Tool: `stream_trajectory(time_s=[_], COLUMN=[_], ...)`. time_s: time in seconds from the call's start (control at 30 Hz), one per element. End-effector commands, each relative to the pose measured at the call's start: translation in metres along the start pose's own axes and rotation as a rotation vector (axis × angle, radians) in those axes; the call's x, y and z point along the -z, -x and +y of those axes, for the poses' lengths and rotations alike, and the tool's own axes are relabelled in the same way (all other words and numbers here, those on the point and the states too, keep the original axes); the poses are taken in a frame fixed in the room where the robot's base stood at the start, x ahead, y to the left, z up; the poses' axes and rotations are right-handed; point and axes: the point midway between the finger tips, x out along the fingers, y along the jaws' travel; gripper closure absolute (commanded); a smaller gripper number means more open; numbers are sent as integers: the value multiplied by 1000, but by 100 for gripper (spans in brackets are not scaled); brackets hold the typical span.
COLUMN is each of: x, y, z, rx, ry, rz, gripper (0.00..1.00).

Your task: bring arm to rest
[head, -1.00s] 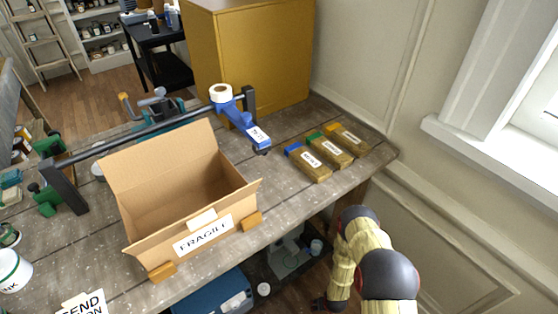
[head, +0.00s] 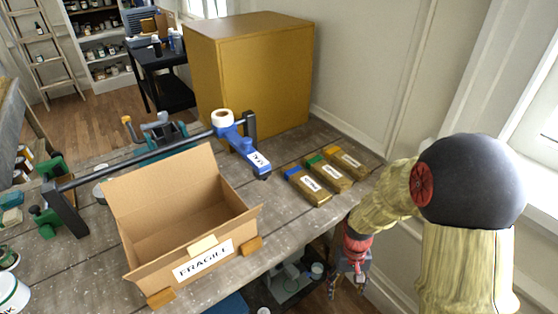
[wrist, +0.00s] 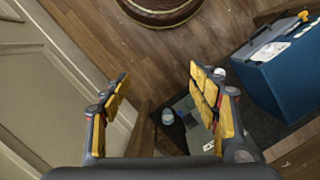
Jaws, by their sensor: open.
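My gripper (head: 348,284) hangs low beside the right front edge of the workbench in the head view, with its fingers pointing down. In the wrist view its two yellow-padded fingers (wrist: 166,103) stand wide apart with nothing between them. My arm, with a dark round joint and pale yellow links, fills the right side of the head view. The gripper is apart from everything on the bench top.
A blue case (wrist: 290,75) sits below. A yellow cabinet (head: 250,75) and window wall stand behind.

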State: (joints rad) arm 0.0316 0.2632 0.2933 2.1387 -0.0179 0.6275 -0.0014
Motion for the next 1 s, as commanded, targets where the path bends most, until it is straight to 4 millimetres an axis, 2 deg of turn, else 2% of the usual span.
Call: stream_trajectory(time_s=[0.03, 0.1, 0.3, 0.6, 1.0], x=[-10, -26, -71, -127, -165], y=[24, 51, 117, 196, 293], z=[-1, -2, -4, -7, -10], rx=[0, 1, 2, 6, 9], ry=[-1, -1, -2, 1, 9], rz=[14, 24, 80, 259, 615], gripper=[39, 39, 39, 39, 39])
